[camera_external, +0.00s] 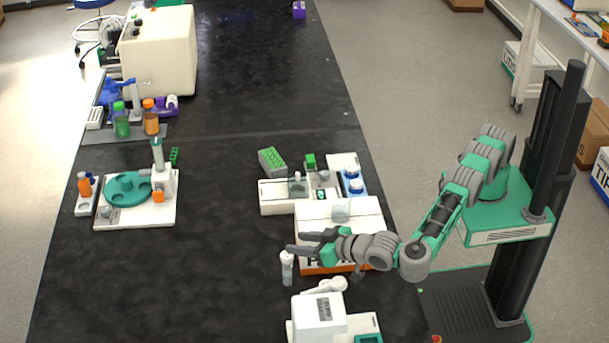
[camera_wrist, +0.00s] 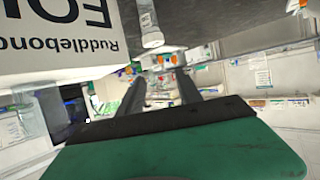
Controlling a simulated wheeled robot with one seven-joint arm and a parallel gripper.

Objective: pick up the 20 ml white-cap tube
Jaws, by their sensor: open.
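The white-cap tube (camera_external: 287,270) stands upright on the black bench, left of the white and orange box. It has a white cap and a clear body. My gripper (camera_external: 296,243) is open and empty, close to the tube's cap and slightly above it in the external view; contact cannot be told. In the wrist view, which is upside down, the tube (camera_wrist: 148,14) shows at the top centre, cap toward the fingers. My gripper's two dark fingers (camera_wrist: 160,78) are spread there, with no object between them.
The lettered white box (camera_external: 367,222) lies under my wrist, with a clear vessel (camera_external: 341,209) on it. A white instrument (camera_external: 318,318) stands near the tube in front. A white rack (camera_external: 284,195) is behind. The bench left of the tube (camera_external: 215,260) is clear.

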